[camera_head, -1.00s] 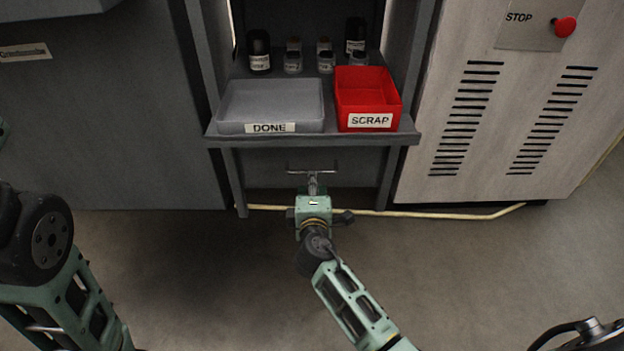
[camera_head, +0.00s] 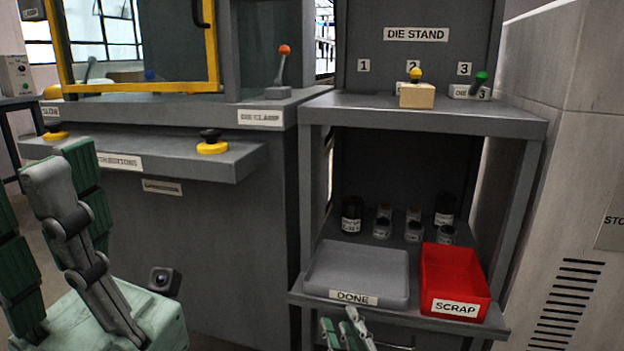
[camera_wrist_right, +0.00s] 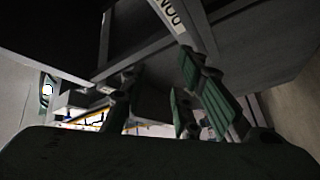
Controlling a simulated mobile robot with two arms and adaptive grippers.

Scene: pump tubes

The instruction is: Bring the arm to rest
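My right gripper (camera_head: 348,328) shows only its fingers at the bottom edge of the head view, in front of the shelf below the DONE tray. In the right wrist view its fingers (camera_wrist_right: 158,100) are spread with an empty gap between them, below the shelf edge. My left gripper (camera_head: 50,185) is large and close at the left of the head view, fingers up and apart, nothing between them. Both arms are mostly out of view.
The grey DONE tray (camera_head: 357,270) and red SCRAP bin (camera_head: 455,278) stand on the lower shelf, with several bottles (camera_head: 383,228) behind. The die stand top (camera_head: 430,112) is above. The press's button ledge (camera_head: 200,165) lies behind my left gripper.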

